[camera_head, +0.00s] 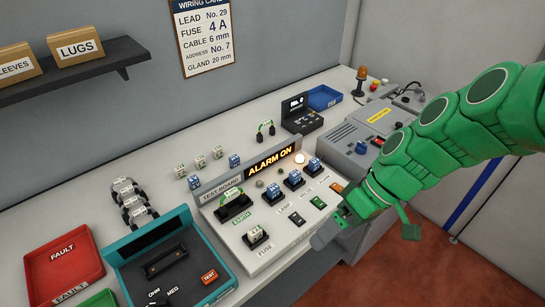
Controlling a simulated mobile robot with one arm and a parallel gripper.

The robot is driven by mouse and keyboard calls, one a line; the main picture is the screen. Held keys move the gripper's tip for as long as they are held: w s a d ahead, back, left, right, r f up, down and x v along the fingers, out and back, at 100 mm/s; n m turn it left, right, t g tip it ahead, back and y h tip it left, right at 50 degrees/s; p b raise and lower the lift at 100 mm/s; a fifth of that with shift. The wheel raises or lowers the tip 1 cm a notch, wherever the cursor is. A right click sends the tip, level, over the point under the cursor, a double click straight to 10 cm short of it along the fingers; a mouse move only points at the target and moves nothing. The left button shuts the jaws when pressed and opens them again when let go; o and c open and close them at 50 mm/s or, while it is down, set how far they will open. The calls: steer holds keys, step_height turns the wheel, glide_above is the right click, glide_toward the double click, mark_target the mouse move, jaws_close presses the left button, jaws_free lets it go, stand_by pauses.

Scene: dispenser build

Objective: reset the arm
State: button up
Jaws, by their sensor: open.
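My green arm (440,132) reaches in from the right edge of the head view. My gripper (342,217) is at its lower left end, close to the front right corner of the test board. I see nothing held in it. Its fingertips are small and partly hidden by the wrist.
The test board (255,252) has a lit "ALARM ON" sign (271,161). A teal meter (150,238) and a red FAULT tray (63,255) stand left of it. A grey machine (350,152) is behind my arm. A shelf (85,66) hangs upper left. Red floor lies lower right.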

steer(key=w+d+f+n+t+y, duration=0.3)
steer(key=w+d+t+y, duration=0.15)
steer(key=w+d, duration=0.35)
steer(key=w+d+f+n+t+y, duration=0.25)
steer(key=w+d+t+y, duration=0.2)
steer(key=w+d, duration=0.4)
steer(key=shift+m+h, duration=0.25)
steer(key=shift+h, duration=0.25)
steer(key=x, duration=1.2)
steer(key=shift+w+d+r, duration=0.1)
steer(key=shift+w, duration=0.2)
steer(key=v, duration=1)
